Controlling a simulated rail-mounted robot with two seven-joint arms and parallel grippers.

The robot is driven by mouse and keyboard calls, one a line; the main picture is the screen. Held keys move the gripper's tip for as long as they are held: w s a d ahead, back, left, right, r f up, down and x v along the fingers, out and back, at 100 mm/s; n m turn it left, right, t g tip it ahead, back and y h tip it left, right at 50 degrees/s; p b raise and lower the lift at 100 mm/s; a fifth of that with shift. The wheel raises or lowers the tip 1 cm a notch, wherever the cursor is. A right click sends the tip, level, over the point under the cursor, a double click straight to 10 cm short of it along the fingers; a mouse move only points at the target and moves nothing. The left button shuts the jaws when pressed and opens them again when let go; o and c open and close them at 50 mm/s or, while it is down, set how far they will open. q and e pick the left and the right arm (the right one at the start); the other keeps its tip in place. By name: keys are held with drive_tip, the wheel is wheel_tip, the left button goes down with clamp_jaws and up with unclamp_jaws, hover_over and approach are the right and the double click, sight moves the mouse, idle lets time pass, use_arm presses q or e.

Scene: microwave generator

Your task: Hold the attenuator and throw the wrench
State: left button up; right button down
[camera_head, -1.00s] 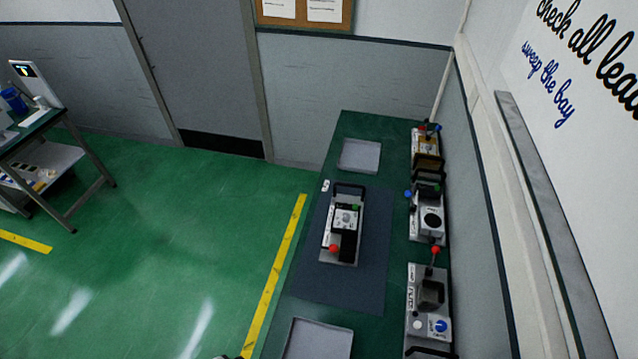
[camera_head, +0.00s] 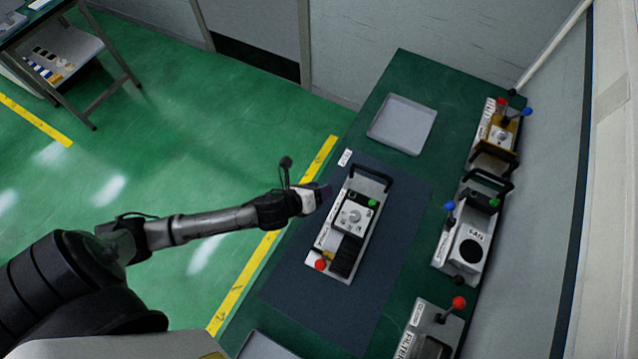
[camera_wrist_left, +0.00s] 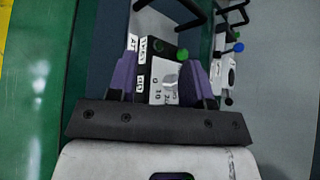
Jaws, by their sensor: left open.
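A grey module (camera_head: 352,218) with a black handle, a white dial plate, a green button and a red knob (camera_head: 320,265) stands on the dark mat; it seems to be the attenuator. Its dial plate (camera_wrist_left: 166,92) shows in the left wrist view, with the green button beyond it. My left gripper (camera_head: 322,194) is open just left of the module and apparently above it. In the wrist view its purple fingers (camera_wrist_left: 160,78) lie on either side of the dial plate; contact cannot be told. I cannot pick out a wrench. My right gripper is not in view.
The dark mat (camera_head: 290,290) lies on a green bench. A grey tray (camera_head: 403,124) is at the back, another (camera_head: 265,346) at the front. Along the wall stand a yellow module (camera_head: 500,135), a fan module (camera_head: 465,245) and a filter module (camera_head: 430,330) with a red-tipped lever.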

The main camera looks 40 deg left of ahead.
sight(351, 170)
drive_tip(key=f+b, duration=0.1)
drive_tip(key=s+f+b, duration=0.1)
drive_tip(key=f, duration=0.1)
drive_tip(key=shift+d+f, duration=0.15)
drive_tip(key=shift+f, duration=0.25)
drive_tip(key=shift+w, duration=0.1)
use_arm(q)
drive_tip(key=w+f+m, duration=0.2)
drive_tip(key=w+m, duration=0.1)
drive_tip(key=w, duration=0.1)
drive_tip(key=w+f+m+h, duration=0.1)
drive_tip(key=w+f+m, duration=0.2)
drive_tip(key=w, duration=0.2)
drive_tip(key=w+f+m+h, duration=0.1)
drive_tip(key=w+f+m, duration=0.2)
drive_tip(key=w+m, duration=0.1)
drive_tip(key=shift+w+d+f+t, duration=0.1)
drive_tip(key=shift+w+t, duration=0.3)
drive_tip(key=shift+w, duration=0.3)
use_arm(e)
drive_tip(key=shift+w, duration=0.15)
use_arm(q)
drive_tip(key=shift+w+d+f, duration=0.2)
drive_tip(key=shift+w+f, duration=0.05)
drive_tip(key=shift+w, duration=0.45)
